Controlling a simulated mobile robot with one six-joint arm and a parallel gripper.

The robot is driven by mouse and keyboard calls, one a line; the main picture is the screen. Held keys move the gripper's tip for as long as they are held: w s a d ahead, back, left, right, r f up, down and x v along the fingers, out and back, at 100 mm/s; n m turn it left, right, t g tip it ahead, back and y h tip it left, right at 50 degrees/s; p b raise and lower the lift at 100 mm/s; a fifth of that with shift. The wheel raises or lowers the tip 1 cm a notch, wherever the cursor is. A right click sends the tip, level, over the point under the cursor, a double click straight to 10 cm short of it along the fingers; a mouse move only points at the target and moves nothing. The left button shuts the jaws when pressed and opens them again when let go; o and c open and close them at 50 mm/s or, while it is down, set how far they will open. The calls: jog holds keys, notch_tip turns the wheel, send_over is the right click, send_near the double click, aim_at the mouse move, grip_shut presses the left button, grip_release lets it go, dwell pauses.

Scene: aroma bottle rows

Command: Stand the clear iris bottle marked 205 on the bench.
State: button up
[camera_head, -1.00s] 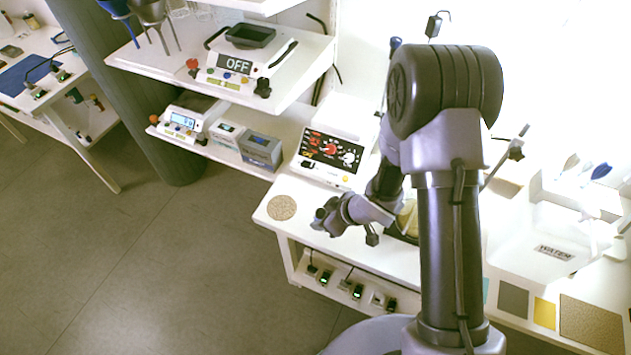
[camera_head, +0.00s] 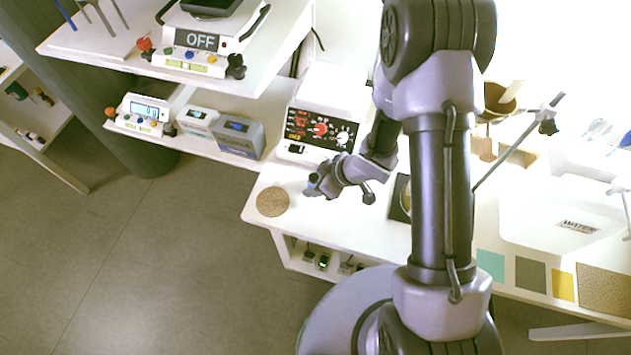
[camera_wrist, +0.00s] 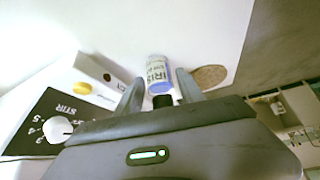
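A small clear bottle (camera_wrist: 158,70) with a white label reading IRIS shows in the wrist view, with blue at its near end. It is between the two fingers of my gripper (camera_wrist: 160,78), with thin gaps on both sides, so the fingers look open around it. The number is too small to read. I cannot tell whether its base touches the white bench (camera_head: 330,221). In the head view my gripper (camera_head: 313,187) is low over the bench, right of the round cork mat (camera_head: 272,201); the bottle is not clear there.
The stirrer (camera_head: 322,128) with its black dial panel stands behind my gripper. Grey boxes (camera_head: 238,138) and a scale (camera_head: 144,114) sit on the shelf at left. A white WATER tray (camera_head: 560,222) is at right. The bench's front edge is close to the mat.

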jog(key=shift+o, duration=0.2)
jog(key=shift+r, duration=0.15)
jog(key=w+d+r+m+t+h+p, duration=0.1)
jog(key=d+r+m+h+p, duration=0.1)
jog(key=d+r, duration=0.45)
jog(key=d+r+m+t+h+p, duration=0.15)
jog(key=d+r, duration=0.25)
jog(key=r, duration=0.6)
jog(key=w+d+r+m+t+h+p, duration=0.1)
jog(key=d+r+m+h+p, duration=0.15)
jog(key=d+r, duration=0.45)
jog(key=s+a+r+m+h, duration=0.1)
jog(key=s+a+r+m, duration=0.1)
jog(key=s+r+m, duration=0.85)
jog(key=s+a+r+g+y, duration=0.1)
jog(key=s+a+r+y, duration=0.2)
jog(key=s+a+r, duration=0.3)
jog(key=s+a, duration=0.1)
jog(key=s, duration=0.1)
jog(key=shift+s+a+r, duration=0.3)
jog(key=shift+a, duration=0.05)
